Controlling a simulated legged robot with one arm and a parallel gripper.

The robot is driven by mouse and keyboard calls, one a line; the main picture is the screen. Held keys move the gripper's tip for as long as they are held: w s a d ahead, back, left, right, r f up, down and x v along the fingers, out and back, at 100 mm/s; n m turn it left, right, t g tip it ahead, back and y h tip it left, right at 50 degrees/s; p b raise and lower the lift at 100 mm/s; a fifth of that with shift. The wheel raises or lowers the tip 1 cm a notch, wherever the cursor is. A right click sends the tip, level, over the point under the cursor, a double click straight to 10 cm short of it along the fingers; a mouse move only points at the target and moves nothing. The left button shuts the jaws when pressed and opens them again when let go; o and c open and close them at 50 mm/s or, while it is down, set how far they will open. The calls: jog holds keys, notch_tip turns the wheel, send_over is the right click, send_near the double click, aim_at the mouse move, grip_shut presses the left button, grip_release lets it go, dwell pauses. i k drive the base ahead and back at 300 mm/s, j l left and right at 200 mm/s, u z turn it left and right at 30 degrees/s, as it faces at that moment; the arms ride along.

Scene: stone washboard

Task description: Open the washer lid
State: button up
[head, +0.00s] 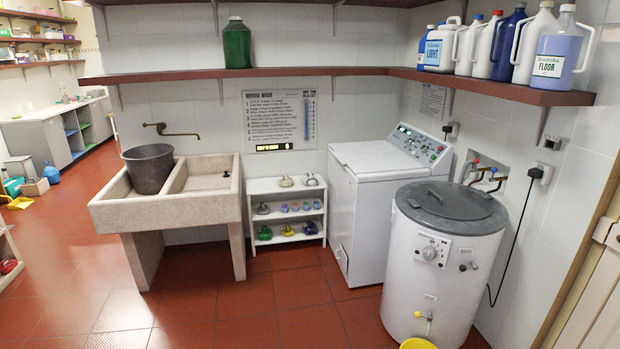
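A white top-loading washer (350,225) stands against the back wall, right of centre. Its white lid (375,158) lies flat and closed on top, in front of the sloped control panel (420,145). A white round drum machine (440,265) with a grey round lid (450,205) stands in front and to the right of it. The grey lid is down and has a dark handle on top. The drum hides the lower right part of the square washer. My gripper is not in view.
A stone sink (170,212) with a dark bucket (150,168) stands left. A small white rack (286,212) stands between sink and washer. A wall shelf (250,72) with bottles runs above. A yellow bowl (418,344) is at the bottom edge. Red tiled floor (255,315) is clear in front.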

aim_at(371, 157)
jog(key=i, duration=1.8)
jog(key=i+j+z, duration=0.1)
jog(key=i, duration=1.65)
jog(key=i+j+z, duration=0.1)
jog(key=i+z, duration=0.15)
jog(key=i, duration=0.15)
jog(key=i+j+z, duration=0.2)
jog(key=i, duration=0.15)
jog(key=i+j+z, duration=0.25)
jog(key=i+l, duration=0.1)
jog(key=i, duration=0.05)
